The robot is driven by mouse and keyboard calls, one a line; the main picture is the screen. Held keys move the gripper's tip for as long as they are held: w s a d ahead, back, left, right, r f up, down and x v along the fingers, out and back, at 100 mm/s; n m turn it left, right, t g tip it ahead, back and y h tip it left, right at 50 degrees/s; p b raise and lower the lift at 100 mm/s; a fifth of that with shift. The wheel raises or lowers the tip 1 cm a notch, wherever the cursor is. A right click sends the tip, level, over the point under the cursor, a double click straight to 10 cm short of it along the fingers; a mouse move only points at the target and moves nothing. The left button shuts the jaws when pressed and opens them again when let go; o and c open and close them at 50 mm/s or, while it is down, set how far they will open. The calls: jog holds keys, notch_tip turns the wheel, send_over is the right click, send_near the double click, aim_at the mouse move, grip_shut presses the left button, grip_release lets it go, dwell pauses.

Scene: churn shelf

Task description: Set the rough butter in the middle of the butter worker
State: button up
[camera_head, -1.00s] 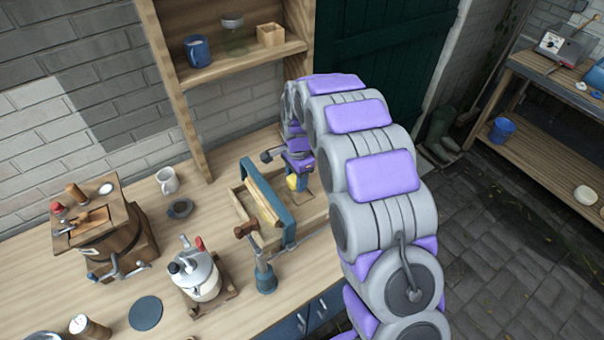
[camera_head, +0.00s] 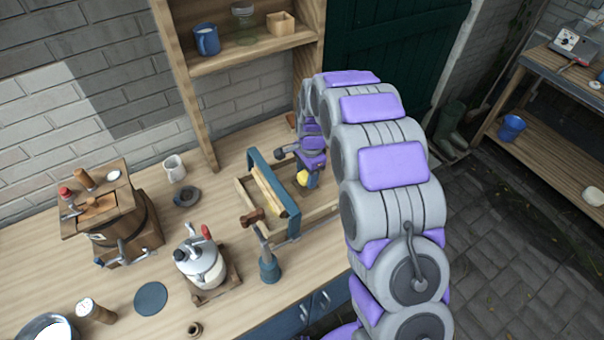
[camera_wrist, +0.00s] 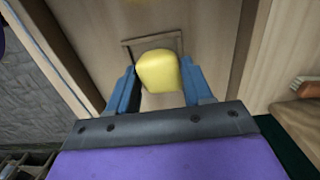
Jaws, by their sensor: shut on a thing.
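The rough butter (camera_wrist: 159,72) is a yellow lump between the two blue fingers of my gripper (camera_wrist: 160,88) in the wrist view. My gripper is shut on it. In the head view the butter (camera_head: 303,178) hangs below my gripper (camera_head: 305,176), over the right part of the butter worker. The butter worker (camera_head: 318,212) is a shallow wooden tray with a blue frame and a wooden roller across it. In the wrist view a square outline (camera_wrist: 130,43) on the tray floor (camera_wrist: 85,40) lies partly behind the butter. I cannot tell how far the butter is above the floor.
The blue frame (camera_head: 272,182) stands just left of my gripper. A mallet-like handle (camera_head: 253,217) and a white-grey pot (camera_head: 200,262) stand in front and left. A wooden churn (camera_head: 110,215) is at the far left. A shelf (camera_head: 240,57) rises behind.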

jog(key=shift+d+r, duration=0.15)
jog(key=shift+d, duration=1.4)
jog(key=shift+a+f, duration=0.2)
jog(key=shift+a, duration=0.95)
jog(key=shift+d+r, duration=0.15)
jog(key=shift+d, duration=1.05)
jog(key=shift+s+a+p, duration=0.1)
jog(key=shift+a+p, duration=0.45)
jog(key=shift+a, duration=0.55)
jog(key=shift+a, duration=0.1)
jog(key=shift+a, duration=0.6)
jog(key=shift+d, duration=1)
jog(key=shift+a, duration=0.15)
